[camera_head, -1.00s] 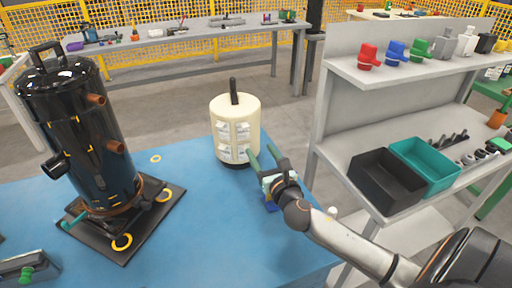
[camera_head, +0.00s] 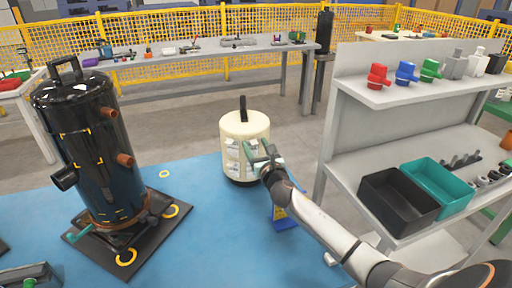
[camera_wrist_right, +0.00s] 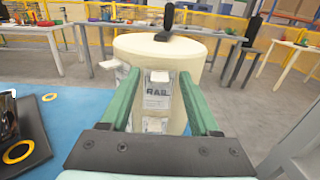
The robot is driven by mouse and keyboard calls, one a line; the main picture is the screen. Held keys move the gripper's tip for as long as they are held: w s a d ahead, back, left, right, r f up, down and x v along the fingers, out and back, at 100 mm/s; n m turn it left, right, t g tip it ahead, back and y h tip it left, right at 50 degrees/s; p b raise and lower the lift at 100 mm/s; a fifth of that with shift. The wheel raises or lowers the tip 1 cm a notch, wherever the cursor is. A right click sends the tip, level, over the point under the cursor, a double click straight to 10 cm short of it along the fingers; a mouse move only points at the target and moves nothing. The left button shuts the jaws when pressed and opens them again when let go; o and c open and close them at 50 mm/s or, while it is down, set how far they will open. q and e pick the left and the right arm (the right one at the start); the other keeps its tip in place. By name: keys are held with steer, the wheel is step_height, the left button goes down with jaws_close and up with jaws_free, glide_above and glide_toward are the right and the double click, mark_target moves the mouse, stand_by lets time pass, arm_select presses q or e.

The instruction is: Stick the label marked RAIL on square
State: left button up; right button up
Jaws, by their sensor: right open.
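The RAIL label (camera_wrist_right: 157,98) is a pale tag on the front of a cream canister (camera_head: 233,128). Several similar pale labels (camera_head: 232,146) sit on the same face. My right gripper (camera_head: 262,155) has green fingers and reaches the right front of the canister. In the right wrist view it is open (camera_wrist_right: 160,72), with the RAIL label between its fingers. I cannot tell whether the fingers touch anything. The black tank (camera_head: 95,185) stands upright at left, with yellow corner marks outlining square areas (camera_head: 82,148) on its side.
The tank stands on a dark base (camera_head: 155,225) on the blue mat (camera_head: 205,245). A grey shelf (camera_head: 350,150) at right holds black and teal bins (camera_head: 440,185). A blue and yellow item (camera_head: 283,217) is partly hidden by my right arm. The mat between tank and canister is mostly clear.

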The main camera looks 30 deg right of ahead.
jaws_close()
stand_by(1.0)
stand_by(1.3)
